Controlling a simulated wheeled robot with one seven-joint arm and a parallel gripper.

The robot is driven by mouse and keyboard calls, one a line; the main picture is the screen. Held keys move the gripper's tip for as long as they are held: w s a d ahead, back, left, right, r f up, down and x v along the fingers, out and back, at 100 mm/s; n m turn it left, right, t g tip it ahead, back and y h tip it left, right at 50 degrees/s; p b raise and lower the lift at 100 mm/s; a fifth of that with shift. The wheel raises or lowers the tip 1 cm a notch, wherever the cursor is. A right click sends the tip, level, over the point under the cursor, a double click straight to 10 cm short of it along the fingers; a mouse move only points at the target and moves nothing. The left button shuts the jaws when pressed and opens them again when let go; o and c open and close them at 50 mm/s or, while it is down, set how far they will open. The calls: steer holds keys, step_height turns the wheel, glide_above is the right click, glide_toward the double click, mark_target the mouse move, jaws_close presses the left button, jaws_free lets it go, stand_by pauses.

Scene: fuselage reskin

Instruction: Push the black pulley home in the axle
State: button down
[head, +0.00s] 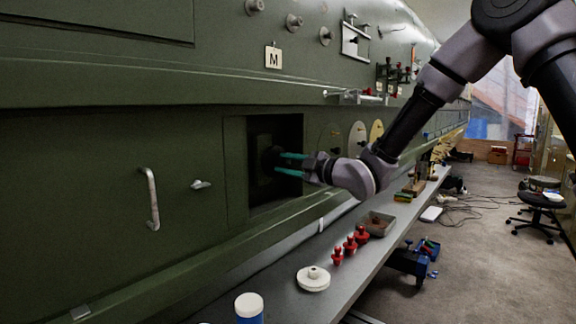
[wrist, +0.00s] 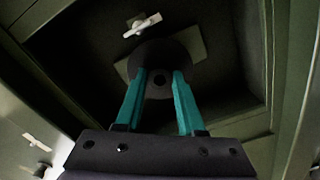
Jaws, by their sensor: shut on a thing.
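The black pulley (wrist: 163,52) is a dark disc with a round hub facing the wrist camera, inside a recessed opening (head: 258,195) in the green fuselage side. In the head view the pulley (head: 270,158) is a barely visible dark shape in shadow. My gripper (wrist: 160,78) has its two teal fingers closed on the pulley's hub. In the head view my gripper (head: 283,162) reaches into the opening from the right. The axle is hidden behind the pulley, so I cannot tell how far the pulley sits on it. A pale plate (wrist: 193,52) shows behind the disc.
Recess walls surround my fingers.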

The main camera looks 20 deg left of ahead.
steer(key=shift+x, duration=1.35)
steer(key=shift+c, duration=2.2)
jaws_free()
steer(key=v, duration=0.5)
